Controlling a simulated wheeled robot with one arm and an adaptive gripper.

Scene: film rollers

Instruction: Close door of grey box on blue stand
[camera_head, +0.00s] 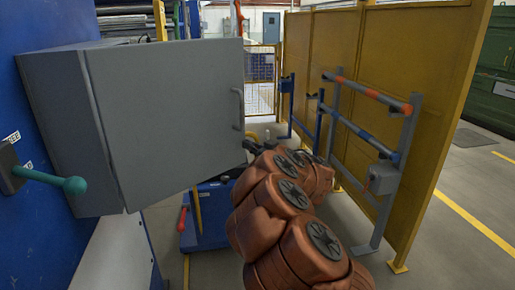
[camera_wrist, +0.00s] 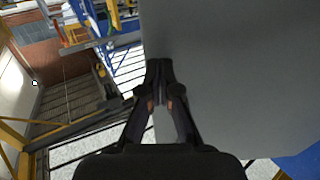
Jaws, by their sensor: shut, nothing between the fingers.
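The grey box (camera_head: 62,125) is mounted on the blue stand (camera_head: 35,240) at the left of the head view. Its grey door (camera_head: 165,115) faces me, with a handle (camera_head: 238,107) near its right edge. How far the door stands from the box's front is hard to tell. My gripper (camera_head: 250,146) is at the door's lower right edge, below the handle. In the wrist view my gripper (camera_wrist: 160,68) is shut and empty, with its fingertips over the edge of a grey panel (camera_wrist: 225,70). I cannot tell whether they touch it.
A yellow partition (camera_head: 385,60) and a grey rack with orange and blue bars (camera_head: 405,130) stand at the right. Open floor (camera_head: 450,245) lies at the lower right.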

